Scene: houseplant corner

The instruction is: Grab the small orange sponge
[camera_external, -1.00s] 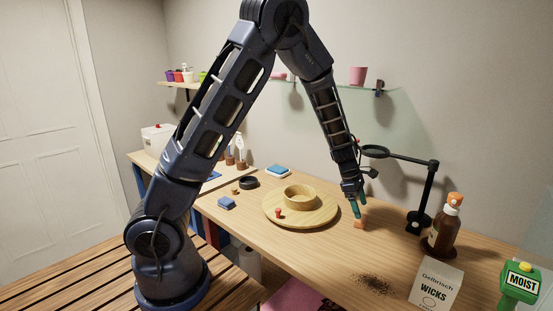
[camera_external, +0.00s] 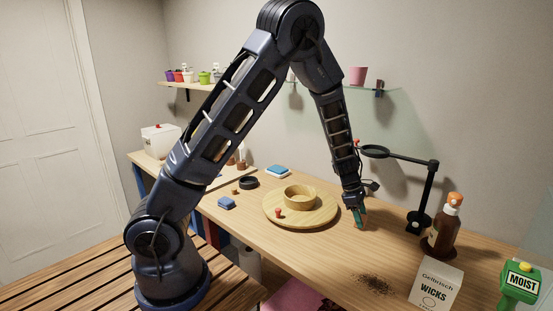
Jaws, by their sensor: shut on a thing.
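My gripper (camera_external: 360,219) points down at the wooden table, just right of the round wooden board. It is shut on the small orange sponge (camera_external: 362,224). Only a little orange shows between and below the green fingers. The sponge is at or very near the table top; I cannot tell whether it touches.
The round board (camera_external: 312,220) bears a wooden ring-shaped bowl (camera_external: 300,196) and a small red piece (camera_external: 278,213). Dark crumbs (camera_external: 375,284) lie in front. Blue sponges (camera_external: 227,203) lie left.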

